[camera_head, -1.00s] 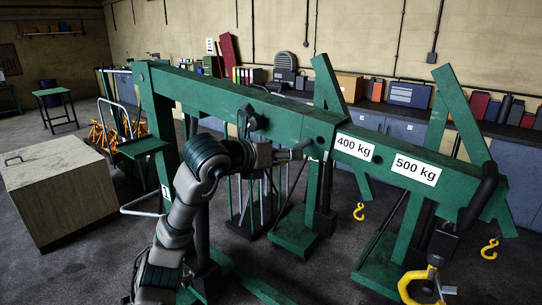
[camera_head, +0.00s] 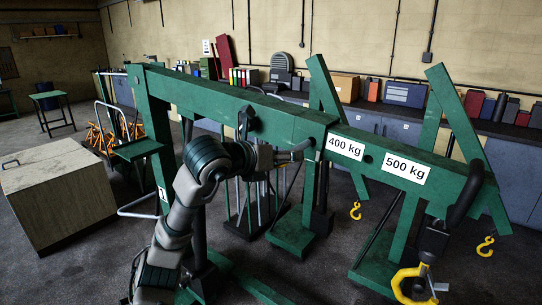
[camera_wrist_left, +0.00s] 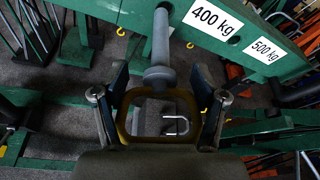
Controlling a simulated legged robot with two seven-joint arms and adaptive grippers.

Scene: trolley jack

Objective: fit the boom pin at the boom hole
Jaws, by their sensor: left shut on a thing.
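The boom pin (camera_wrist_left: 160,45) is a grey rod with a round collar and a yellowish loop handle. My left gripper (camera_wrist_left: 163,95) is shut on its handle, with a finger on each side. In the head view my left gripper (camera_head: 280,156) is in front of the green boom (camera_head: 230,103), and the pin (camera_head: 300,147) points right toward the boom's sleeve end. I cannot tell whether its tip touches the boom. A dark boom hole (camera_head: 368,158) shows between the 400 kg and 500 kg labels. My right gripper is not in view.
A yellow hook (camera_head: 414,284) hangs from the boom's end at lower right. Green uprights and legs (camera_head: 292,232) stand below the boom. A wooden cabinet (camera_head: 62,190) is at left. A cluttered bench (camera_head: 490,135) runs along the back wall. Open floor lies at left.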

